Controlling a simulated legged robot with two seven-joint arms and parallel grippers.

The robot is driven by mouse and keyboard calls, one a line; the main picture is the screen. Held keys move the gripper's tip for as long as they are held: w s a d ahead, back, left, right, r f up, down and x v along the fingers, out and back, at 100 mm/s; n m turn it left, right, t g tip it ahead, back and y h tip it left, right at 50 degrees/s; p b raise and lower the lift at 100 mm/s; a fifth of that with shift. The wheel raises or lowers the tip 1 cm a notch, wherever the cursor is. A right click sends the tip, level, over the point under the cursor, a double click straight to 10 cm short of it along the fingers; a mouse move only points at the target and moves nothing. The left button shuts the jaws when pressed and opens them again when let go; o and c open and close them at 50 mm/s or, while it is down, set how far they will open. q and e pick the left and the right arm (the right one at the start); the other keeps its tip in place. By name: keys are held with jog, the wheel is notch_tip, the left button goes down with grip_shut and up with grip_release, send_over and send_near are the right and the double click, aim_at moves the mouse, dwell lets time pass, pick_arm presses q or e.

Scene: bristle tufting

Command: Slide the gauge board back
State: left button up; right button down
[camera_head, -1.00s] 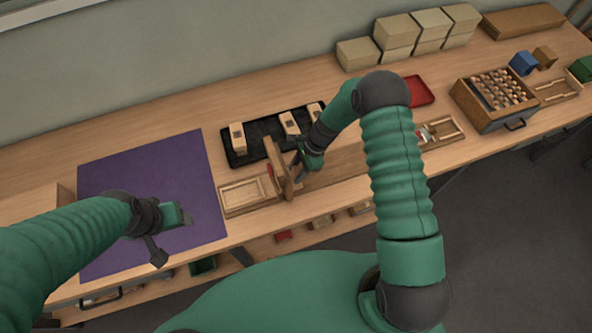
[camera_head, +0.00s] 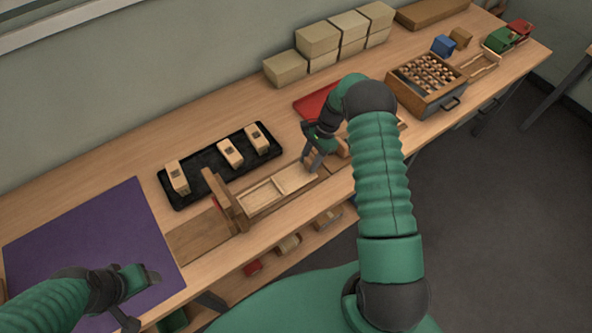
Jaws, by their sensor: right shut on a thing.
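A light wooden board with a framed recess, which looks like the gauge board (camera_head: 292,181), lies on the bench to the right of an upright wooden plate (camera_head: 224,198). My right gripper (camera_head: 313,166) is shut at the right end of this board, pointing down; the exact grip is too small to see. A plain brown wooden strip (camera_head: 197,237) shows to the left of the upright plate. My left gripper (camera_head: 145,299) is open and empty above the lower part of the purple mat (camera_head: 85,230).
Behind the board lies a black tray (camera_head: 205,173) with several wooden blocks. A red tray (camera_head: 315,103) lies behind my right gripper, with stacked boxes (camera_head: 318,38) at the wall. A box of round pegs (camera_head: 427,83) stands to the right.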

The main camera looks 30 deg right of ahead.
jog(key=d, duration=0.3)
jog(key=shift+w+d+r, duration=0.1)
jog(key=shift+w+r, duration=0.05)
jog(key=shift+w, duration=0.1)
jog(key=shift+d, duration=0.2)
jog(key=shift+a, duration=0.2)
jog(key=c, duration=1.3)
grip_release()
jog(key=shift+a, duration=0.2)
jog(key=o, duration=0.4)
jog(key=shift+a, duration=0.25)
jog(key=shift+s+d, duration=0.1)
jog(key=shift+d, duration=0.15)
jog(key=shift+d+r, duration=0.15)
jog(key=shift+d, duration=0.1)
pick_arm(q)
jog(key=shift+s+d+f+b, duration=0.1)
jog(key=shift+d+f+b, duration=0.65)
jog(key=shift+d+b, duration=0.1)
pick_arm(e)
jog(key=v, duration=1.6)
jog(key=shift+r, duration=0.1)
pick_arm(q)
jog(key=shift+a, duration=0.15)
pick_arm(e)
jog(key=shift+a, duration=0.15)
